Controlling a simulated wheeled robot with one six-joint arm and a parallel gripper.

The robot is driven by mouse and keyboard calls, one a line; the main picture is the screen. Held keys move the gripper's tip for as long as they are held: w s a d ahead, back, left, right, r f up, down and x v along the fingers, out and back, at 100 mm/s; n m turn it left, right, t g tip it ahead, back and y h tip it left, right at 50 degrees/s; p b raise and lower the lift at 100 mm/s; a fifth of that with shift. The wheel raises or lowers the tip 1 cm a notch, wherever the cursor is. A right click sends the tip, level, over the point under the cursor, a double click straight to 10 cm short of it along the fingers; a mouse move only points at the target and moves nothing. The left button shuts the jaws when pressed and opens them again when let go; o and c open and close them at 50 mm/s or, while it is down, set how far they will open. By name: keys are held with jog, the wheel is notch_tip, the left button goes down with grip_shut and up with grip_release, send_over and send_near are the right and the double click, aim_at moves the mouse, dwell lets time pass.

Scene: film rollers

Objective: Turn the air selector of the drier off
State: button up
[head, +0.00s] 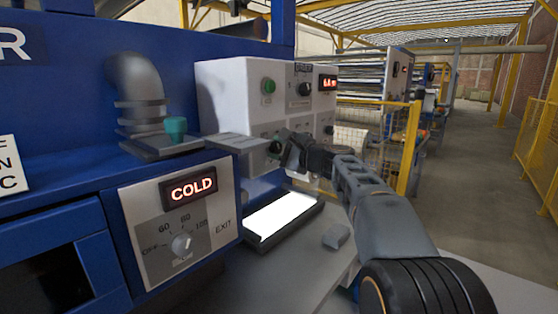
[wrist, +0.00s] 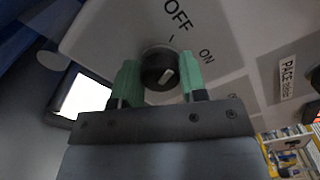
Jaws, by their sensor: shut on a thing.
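A black rotary knob (wrist: 158,72) with a white pointer mark sits on a pale panel marked OFF and ON in the wrist view. Its mark slants up and right, between the directions of the two words. My gripper (wrist: 160,82) has its green fingers on either side of this knob and is shut on it. In the head view, my gripper (head: 277,147) reaches the lower front of the white control box (head: 222,95); the wrist hides the knob there. I cannot read a label naming it as the air selector.
A blue machine carries a COLD display (head: 188,190) and a temperature dial (head: 182,244) at the left. A lit white panel (head: 283,218) lies below my gripper. A small grey block (head: 336,236) sits on the grey surface. Yellow railings (head: 408,148) stand behind; the aisle at right is clear.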

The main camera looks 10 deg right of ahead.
jog(key=shift+n+b, duration=0.6)
jog(key=shift+n, duration=0.3)
jog(key=o, duration=0.9)
jog(key=b+v, duration=0.1)
jog(key=v, duration=1.2)
jog(key=shift+s+d, duration=0.3)
